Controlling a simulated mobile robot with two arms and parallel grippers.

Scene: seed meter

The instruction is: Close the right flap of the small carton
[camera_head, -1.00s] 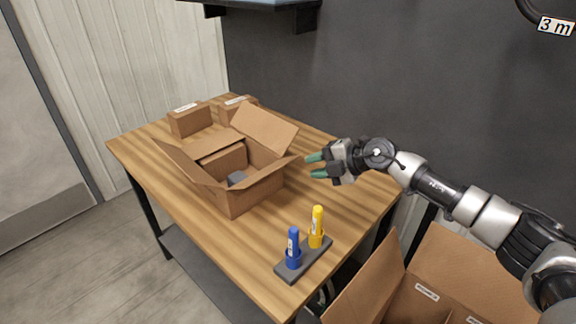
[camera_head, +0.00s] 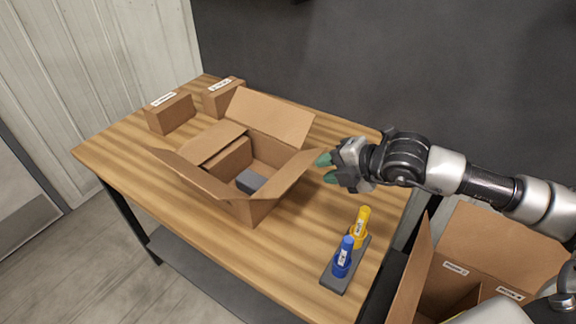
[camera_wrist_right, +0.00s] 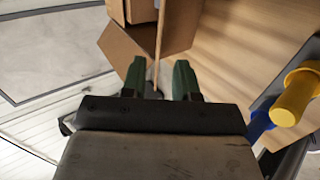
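The small carton (camera_head: 254,207) stands open on the table. Its right flap (camera_head: 287,182) slants up and outward to the right. The back flap (camera_head: 270,117) stands up, the front-left flap (camera_head: 192,175) sticks outward, and the far-left flap (camera_head: 215,143) lies partly over the opening. A grey item (camera_head: 250,182) lies inside. My right gripper (camera_head: 327,168) is at the outer tip of the right flap, its green fingers apart. In the right wrist view, the flap's edge (camera_wrist_right: 160,30) shows between the open fingers (camera_wrist_right: 160,82); contact cannot be told. My left gripper is not in view.
Two closed boxes (camera_head: 170,113) (camera_head: 222,97) stand at the table's back left. A dark holder with a blue marker (camera_head: 343,258) and a yellow marker (camera_head: 361,227) is at front right. A larger open carton (camera_head: 487,243) is right of the table. The table (camera_head: 190,222) is clear at front left.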

